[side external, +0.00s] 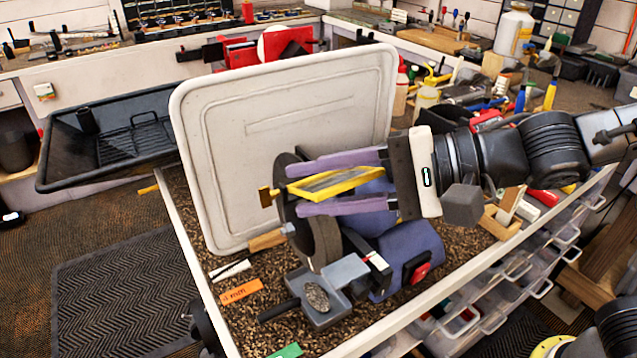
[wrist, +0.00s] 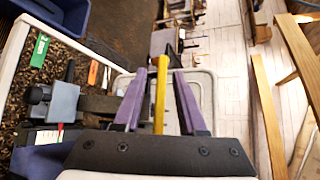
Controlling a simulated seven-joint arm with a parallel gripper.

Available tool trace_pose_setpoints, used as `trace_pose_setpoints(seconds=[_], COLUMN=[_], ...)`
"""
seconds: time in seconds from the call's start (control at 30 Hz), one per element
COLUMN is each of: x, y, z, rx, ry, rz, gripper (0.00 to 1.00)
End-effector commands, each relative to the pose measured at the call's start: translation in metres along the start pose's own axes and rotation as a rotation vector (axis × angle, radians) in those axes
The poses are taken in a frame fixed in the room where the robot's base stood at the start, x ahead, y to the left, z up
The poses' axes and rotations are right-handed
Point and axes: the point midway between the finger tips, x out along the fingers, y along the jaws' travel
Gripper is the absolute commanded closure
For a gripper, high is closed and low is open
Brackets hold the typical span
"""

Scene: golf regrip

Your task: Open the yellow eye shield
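The yellow eye shield (side external: 335,182) is a clear plate in a yellow frame on the blue bench grinder (side external: 408,255), beside its dark wheel (side external: 318,235). In the side view it is tilted only slightly and lies between the fingers. My gripper (side external: 294,190) has long purple fingers, one above and one below the shield. In the wrist view the shield (wrist: 160,105) shows edge-on as a yellow strip between the fingers of my gripper (wrist: 161,70). The fingers are apart, with gaps to the strip along most of their length. Contact at the tips is unclear.
A large pale upright panel (side external: 230,150) stands close behind the grinder. A grey tool rest (side external: 325,300) is in front of the wheel. An orange tag (side external: 241,291) and a green tag (side external: 287,350) lie on the debris-covered bench. Tools crowd the right side.

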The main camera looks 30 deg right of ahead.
Motion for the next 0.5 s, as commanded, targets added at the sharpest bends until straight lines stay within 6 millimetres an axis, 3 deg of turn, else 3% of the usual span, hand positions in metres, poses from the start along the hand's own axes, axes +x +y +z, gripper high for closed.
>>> trace_pose_setpoints(seconds=[0.5], x=[0.0], y=[0.0002], z=[0.0], rx=[-0.001], ry=[0.0], rz=[-0.001], gripper=[0.6])
